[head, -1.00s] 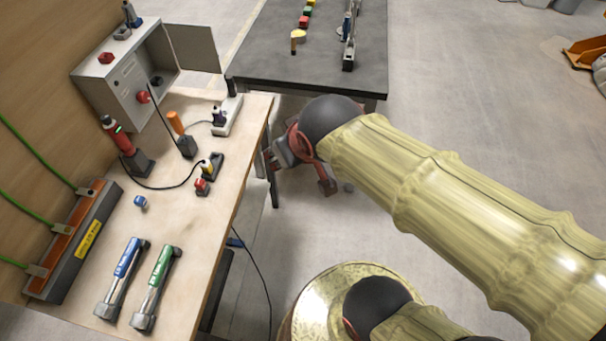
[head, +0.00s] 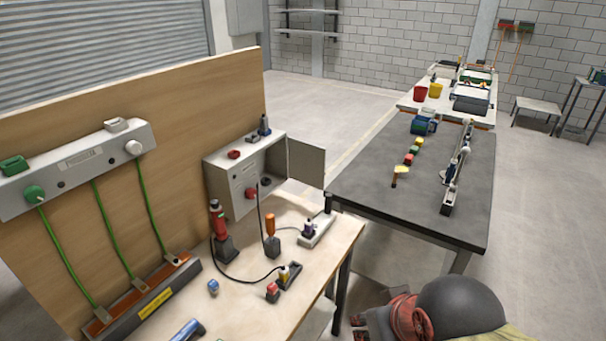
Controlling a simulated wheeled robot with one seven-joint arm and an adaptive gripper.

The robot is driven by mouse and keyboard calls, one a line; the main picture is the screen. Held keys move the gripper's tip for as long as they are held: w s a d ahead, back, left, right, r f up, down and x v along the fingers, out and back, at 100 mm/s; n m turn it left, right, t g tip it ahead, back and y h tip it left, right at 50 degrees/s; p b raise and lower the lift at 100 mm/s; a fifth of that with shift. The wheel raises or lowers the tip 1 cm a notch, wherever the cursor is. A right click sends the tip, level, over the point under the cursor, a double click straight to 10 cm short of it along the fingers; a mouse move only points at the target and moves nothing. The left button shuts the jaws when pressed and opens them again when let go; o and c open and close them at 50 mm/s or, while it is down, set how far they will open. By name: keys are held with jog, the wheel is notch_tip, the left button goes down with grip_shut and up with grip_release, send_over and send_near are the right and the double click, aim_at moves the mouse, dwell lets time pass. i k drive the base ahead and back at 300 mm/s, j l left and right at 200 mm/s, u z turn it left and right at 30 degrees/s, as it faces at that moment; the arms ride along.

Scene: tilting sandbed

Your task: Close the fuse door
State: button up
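A grey fuse box (head: 232,185) stands at the back of the wooden bench against the plywood panel. Its flat grey door (head: 306,163) is swung open to the right, towards the dark table. A red knob and a dark round part show on or in the box front. My gripper (head: 362,326) is at the bottom edge of the head view, right of the bench and well apart from the door. Its fingers are small and partly cut off, so their opening cannot be made out.
The bench (head: 322,247) holds a red-handled tool (head: 218,225), an orange-handled tool (head: 270,228), a small socket strip (head: 316,231) and cables in front of the box. A dark table (head: 400,185) with coloured blocks stands behind to the right. Open floor lies at the right.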

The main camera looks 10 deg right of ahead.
aim_at(306, 160)
jog(key=l+u, duration=0.25)
jog(key=u, duration=0.15)
jog(key=l+u, duration=0.25)
jog(key=u, duration=0.15)
jog(key=l+u, duration=0.25)
jog(key=u, duration=0.2)
jog(key=k+l+u, duration=0.15)
jog(key=l, duration=0.35)
jog(key=k+l+u, duration=0.1)
jog(key=l, duration=0.4)
jog(key=k+l+u, duration=0.15)
jog(key=l, duration=0.3)
jog(key=k+l+u, duration=0.15)
jog(key=l, duration=0.3)
jog(key=k+l+u, duration=0.1)
jog(key=k+l, duration=0.25)
jog(key=k+l+u, duration=0.15)
jog(key=l, duration=0.3)
jog(key=k+l, duration=0.35)
jog(key=l, duration=0.2)
jog(key=k+l, duration=0.4)
jog(key=l, duration=0.15)
jog(key=k+l, duration=0.35)
jog(key=l, duration=0.15)
jog(key=i+l+u, duration=0.1)
jog(key=i+u, duration=0.15)
jog(key=i, duration=0.8)
